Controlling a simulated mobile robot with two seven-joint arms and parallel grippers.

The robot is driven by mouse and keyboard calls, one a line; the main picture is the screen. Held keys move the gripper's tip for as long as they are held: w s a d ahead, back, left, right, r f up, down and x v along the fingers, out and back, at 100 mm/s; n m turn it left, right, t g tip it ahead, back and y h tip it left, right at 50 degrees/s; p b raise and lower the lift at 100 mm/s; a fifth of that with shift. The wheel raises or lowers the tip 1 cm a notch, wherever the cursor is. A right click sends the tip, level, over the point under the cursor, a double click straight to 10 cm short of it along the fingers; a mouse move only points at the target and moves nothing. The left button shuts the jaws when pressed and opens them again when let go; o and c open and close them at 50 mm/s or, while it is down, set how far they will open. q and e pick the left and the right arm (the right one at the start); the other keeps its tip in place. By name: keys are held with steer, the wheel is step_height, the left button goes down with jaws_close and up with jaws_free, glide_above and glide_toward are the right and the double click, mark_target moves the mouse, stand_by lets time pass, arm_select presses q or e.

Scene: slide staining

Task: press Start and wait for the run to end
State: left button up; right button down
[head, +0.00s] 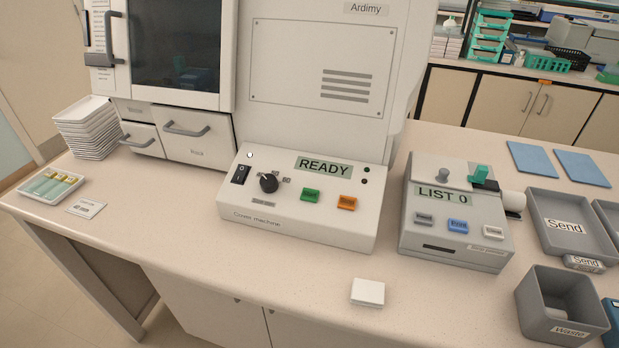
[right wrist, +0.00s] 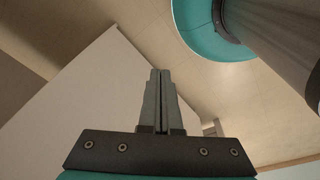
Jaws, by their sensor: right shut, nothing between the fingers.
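The cover machine (head: 300,220) stands on the bench in the head view, its panel facing me. Its display (head: 323,167) reads READY. A green button (head: 310,195) and an orange button (head: 346,202) sit below the display; any lettering on them is too small to read. A black knob (head: 268,182) and a black rocker switch (head: 241,174) are to their left. My right gripper (right wrist: 161,75) shows in the right wrist view, shut and empty, with no button near it. Neither gripper appears in the head view.
A grey list printer (head: 455,220) showing LIST 0 stands right of the panel. Grey Send trays (head: 540,222) and a Waste bin (head: 535,300) are further right. A small white block (head: 368,291) lies in front. A tray of slides (head: 22,188) and stacked white trays (head: 85,130) are left.

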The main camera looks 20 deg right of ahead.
mark_target(310, 195)
steer(key=w+r+t+p, duration=0.1)
steer(key=w+r+p, duration=0.3)
steer(key=r, duration=0.8)
steer(key=w+a+r+p, duration=0.1)
steer(key=w+r+p, duration=0.3)
steer(key=r, duration=0.8)
steer(key=w+r+t+p, duration=0.1)
steer(key=w+r+p, duration=0.3)
steer(key=r, duration=0.7)
steer(key=w+r+n+t, duration=0.1)
steer(key=w+r, duration=0.1)
steer(key=w, duration=0.2)
steer(key=w+r+n+t+p, duration=0.1)
steer(key=w+r, duration=0.1)
steer(key=w, duration=0.1)
steer(key=w+r+n+t+p, duration=0.1)
steer(key=w+r, duration=0.2)
steer(key=w, duration=0.1)
steer(key=shift+w+a+r+n+t+h, duration=0.1)
steer(key=shift+w+a+n+t+h, duration=0.2)
steer(key=shift+a+n+t, duration=0.1)
steer(key=w+a+r+n+t+p, duration=0.1)
steer(key=w+r+n+t, duration=0.3)
steer(key=w+r, duration=0.7)
steer(key=shift+w+a+n+t+p, duration=0.4)
steer(key=shift+n+p, duration=0.3)
steer(key=shift+p, duration=0.2)
steer(key=shift+d, duration=0.1)
